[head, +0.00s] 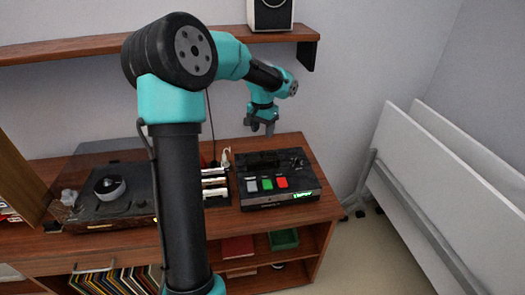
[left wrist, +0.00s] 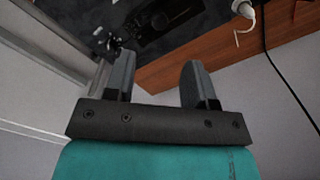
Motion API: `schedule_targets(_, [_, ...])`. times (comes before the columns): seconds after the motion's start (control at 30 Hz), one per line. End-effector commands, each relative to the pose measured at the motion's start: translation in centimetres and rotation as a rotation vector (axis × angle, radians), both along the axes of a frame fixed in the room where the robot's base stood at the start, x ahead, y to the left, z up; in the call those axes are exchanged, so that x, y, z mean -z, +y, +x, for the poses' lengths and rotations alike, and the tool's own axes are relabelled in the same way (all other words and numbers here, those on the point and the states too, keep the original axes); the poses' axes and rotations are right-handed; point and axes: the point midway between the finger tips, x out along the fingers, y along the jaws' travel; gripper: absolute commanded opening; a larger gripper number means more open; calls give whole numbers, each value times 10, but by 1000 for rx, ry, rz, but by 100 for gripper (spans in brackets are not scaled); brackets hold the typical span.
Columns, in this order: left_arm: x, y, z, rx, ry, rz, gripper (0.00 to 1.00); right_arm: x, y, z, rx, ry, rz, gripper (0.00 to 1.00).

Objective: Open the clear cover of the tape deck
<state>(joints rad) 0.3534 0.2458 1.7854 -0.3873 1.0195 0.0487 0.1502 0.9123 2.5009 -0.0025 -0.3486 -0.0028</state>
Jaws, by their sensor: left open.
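The tape deck (head: 310,184) is a black box with grey, green and red buttons and a green lit display. It sits at the right end of the wooden cabinet. Its clear cover is hard to make out against the dark rear part of the top, so I cannot tell its position. Part of a dark device, likely the deck (left wrist: 185,28), shows upside down in the left wrist view. My left gripper (head: 262,129) hangs above the rear of the deck, apart from it. Its fingers (left wrist: 156,70) are open and empty. My right gripper is in neither view.
A turntable (head: 90,212) with a raised lid stands at left on the cabinet (head: 225,222). White plugs (head: 214,180) and a cable are left of the deck. A shelf (head: 80,50) with a speaker (head: 270,14) is above. White panels (head: 440,185) lean at right.

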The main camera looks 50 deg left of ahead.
Motion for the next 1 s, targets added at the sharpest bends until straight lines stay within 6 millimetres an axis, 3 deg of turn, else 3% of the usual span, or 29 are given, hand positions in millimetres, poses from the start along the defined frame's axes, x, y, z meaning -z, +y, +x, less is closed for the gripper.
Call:
schedule_targets(0.5, [84, 0, 0, 1, 3, -1, 50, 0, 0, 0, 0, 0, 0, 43])
schedule_targets(0.7, [96, 0, 0, 0, 1, 0, 50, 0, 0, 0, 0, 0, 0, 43])
schedule_targets(0.97, [96, 0, 0, 0, 0, 0, 50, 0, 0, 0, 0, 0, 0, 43])
schedule_targets(1.0, [96, 0, 0, 0, 0, 0, 46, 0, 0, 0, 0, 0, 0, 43])
